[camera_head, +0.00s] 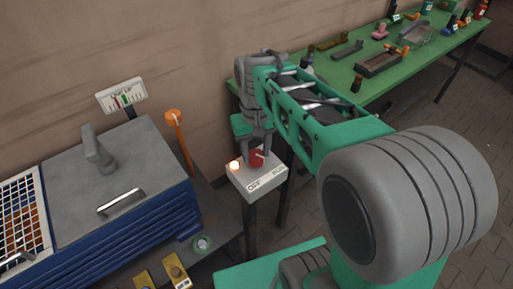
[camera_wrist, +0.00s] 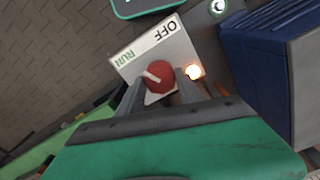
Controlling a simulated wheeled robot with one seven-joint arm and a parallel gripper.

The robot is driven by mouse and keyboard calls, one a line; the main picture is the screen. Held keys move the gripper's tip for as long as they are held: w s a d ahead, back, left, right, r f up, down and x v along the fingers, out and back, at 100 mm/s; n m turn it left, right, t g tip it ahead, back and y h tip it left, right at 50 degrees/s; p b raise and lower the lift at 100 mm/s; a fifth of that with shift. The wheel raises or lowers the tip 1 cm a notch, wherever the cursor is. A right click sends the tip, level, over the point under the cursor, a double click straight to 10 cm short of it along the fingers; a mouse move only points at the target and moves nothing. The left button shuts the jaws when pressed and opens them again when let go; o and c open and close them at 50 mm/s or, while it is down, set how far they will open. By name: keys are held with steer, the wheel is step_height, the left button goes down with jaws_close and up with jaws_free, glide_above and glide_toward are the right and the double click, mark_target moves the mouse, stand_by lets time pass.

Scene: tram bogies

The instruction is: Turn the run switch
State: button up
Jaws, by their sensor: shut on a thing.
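The run switch is a red knob (camera_head: 256,159) with a white pointer, on top of a pale box (camera_head: 243,178) on a post. The knob (camera_wrist: 162,76) also shows in the wrist view, with its pointer toward the RUN end of the OFF/RUN label (camera_wrist: 148,43). A lit lamp (camera_wrist: 194,72) sits beside the knob; it glows in the head view (camera_head: 235,165) too. My gripper (camera_head: 258,146) reaches down from above and is shut on the knob. In the wrist view its fingers (camera_wrist: 160,90) stand on either side of the knob.
A green bench (camera_head: 425,65) with several parts runs along the wall at the back right.

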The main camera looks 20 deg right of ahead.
mark_target(256, 154)
steer(key=shift+n, duration=1.3)
steer(key=o, duration=1.4)
steer(key=shift+c, duration=0.2)
step_height(256, 154, up, 8)
steer(key=shift+f, duration=0.1)
